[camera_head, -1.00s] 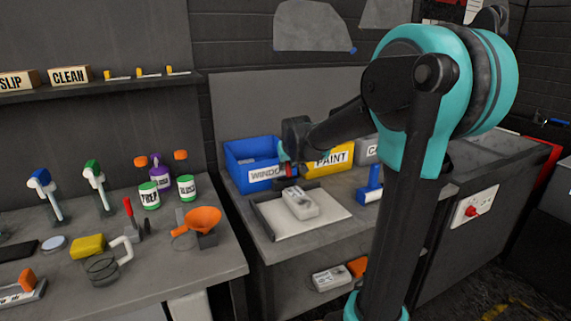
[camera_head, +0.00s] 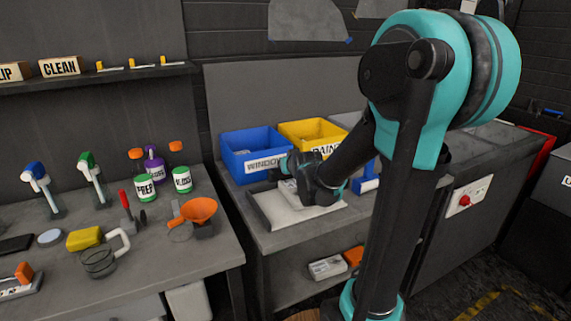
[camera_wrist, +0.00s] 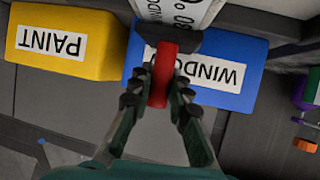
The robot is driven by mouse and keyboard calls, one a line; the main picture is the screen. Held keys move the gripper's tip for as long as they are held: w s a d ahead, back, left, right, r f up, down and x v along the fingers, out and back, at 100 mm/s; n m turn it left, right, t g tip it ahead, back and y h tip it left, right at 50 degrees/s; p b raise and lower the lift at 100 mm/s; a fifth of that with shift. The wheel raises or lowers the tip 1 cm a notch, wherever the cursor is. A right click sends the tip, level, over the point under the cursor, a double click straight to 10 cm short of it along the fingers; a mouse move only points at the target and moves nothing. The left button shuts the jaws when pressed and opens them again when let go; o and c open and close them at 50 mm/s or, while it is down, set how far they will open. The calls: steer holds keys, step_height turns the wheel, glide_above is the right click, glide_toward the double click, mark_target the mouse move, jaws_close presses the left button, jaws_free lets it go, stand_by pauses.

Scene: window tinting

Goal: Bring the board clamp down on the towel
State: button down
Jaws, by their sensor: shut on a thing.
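My gripper (camera_wrist: 158,88) is shut on a red handle (camera_wrist: 161,70) in the wrist view. The handle joins a dark grey bar (camera_wrist: 185,42), which appears to be the board clamp. A pale, labelled, block-like thing (camera_wrist: 180,10), perhaps the folded towel, shows beyond the bar. In the head view, the pale board (camera_head: 285,215) lies on the bench, and a bit of the pale thing (camera_head: 287,188) shows on it. My wrist and forearm hide the clamp and most of the pale thing there. I cannot tell whether the clamp touches it.
The blue WINDOW bin (camera_head: 250,150) and yellow PAINT bin (camera_head: 312,132) stand behind the board. A shelf is below.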

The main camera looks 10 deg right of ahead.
steer(key=c, duration=1.4)
jaws_free()
steer(key=shift+s, duration=0.1)
steer(key=shift+v, duration=5.95)
steer(key=shift+r, duration=0.1)
